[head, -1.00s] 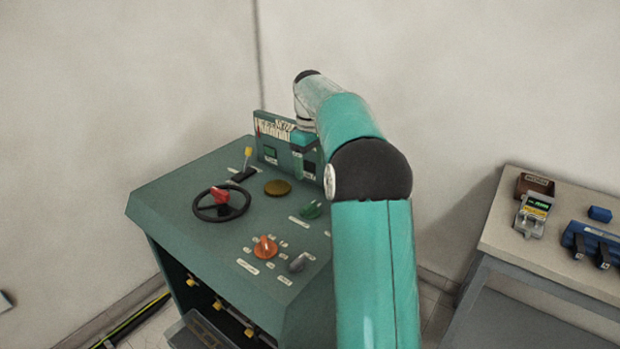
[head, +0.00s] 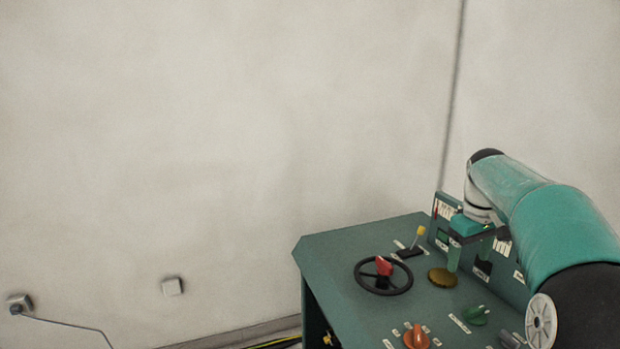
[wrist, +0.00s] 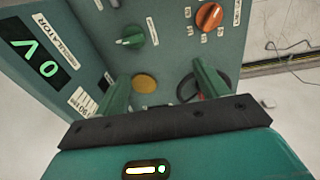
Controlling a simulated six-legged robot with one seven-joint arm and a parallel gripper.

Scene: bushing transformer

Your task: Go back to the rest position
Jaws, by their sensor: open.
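My arm shows at the right of the head view, reaching over a green control console (head: 335,250). My gripper (head: 468,250) hangs above the console top near its upright back panel. In the wrist view my gripper (wrist: 160,90) is open, its two green fingers apart with nothing between them. Beyond the fingers lies a round brass-coloured disc (wrist: 145,83); it also shows in the head view (head: 442,278), below and beside the fingers. I cannot tell whether the fingers touch anything.
The console carries a black handwheel with a red knob (head: 384,266), a yellow-tipped lever (head: 420,232), an orange knob (head: 416,337) and a green knob (head: 475,315). A lit display (wrist: 38,58) is on the back panel. Bare wall (head: 180,130) fills the left.

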